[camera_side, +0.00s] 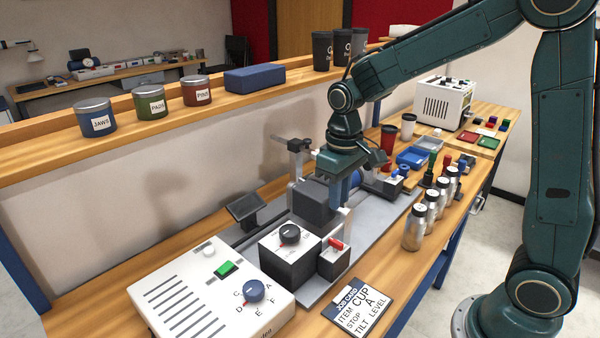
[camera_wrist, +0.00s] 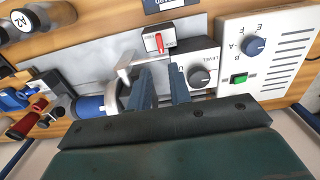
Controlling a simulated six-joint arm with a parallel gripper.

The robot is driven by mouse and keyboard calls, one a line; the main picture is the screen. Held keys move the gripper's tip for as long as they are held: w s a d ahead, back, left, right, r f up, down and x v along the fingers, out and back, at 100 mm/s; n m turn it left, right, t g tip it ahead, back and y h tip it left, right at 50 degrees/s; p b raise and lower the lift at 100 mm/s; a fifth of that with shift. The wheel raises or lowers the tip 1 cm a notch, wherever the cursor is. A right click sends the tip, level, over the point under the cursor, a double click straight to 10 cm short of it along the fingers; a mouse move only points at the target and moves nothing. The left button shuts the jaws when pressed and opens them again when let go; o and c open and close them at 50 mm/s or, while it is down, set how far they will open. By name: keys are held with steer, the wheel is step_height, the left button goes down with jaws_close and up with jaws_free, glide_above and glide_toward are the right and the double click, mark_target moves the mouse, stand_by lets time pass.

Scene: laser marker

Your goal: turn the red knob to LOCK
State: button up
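The red knob (camera_side: 336,243) is a small bar on a low box with a light face, at the front end of the grey fixture. The red knob (camera_wrist: 158,40) also shows in the wrist view, with its bar running nearly up and down the picture. The lettering around it is too small to read, so I cannot tell its setting. My gripper (camera_side: 342,192) points down above the fixture, behind the red knob and apart from it. In the wrist view my gripper (camera_wrist: 161,76) shows two separated fingers with nothing held between them; the knob lies beyond their tips.
A box with a black LEVEL dial (camera_side: 289,234) stands left of the knob. A white controller (camera_side: 190,290) has a green button and blue lettered dial. A job card (camera_side: 358,306) lies in front. Several metal bottles (camera_side: 415,228) line the right. A grey clamp post (camera_side: 297,162) stands behind.

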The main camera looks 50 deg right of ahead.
steer(key=shift+r, duration=1.25)
step_height(320, 180, up, 7)
stand_by(0.3)
stand_by(0.4)
steer(key=s+t, duration=0.5)
steer(key=s, duration=1.3)
steer(key=shift+s+a+r+t, duration=0.3)
steer(key=shift+a+r, duration=0.1)
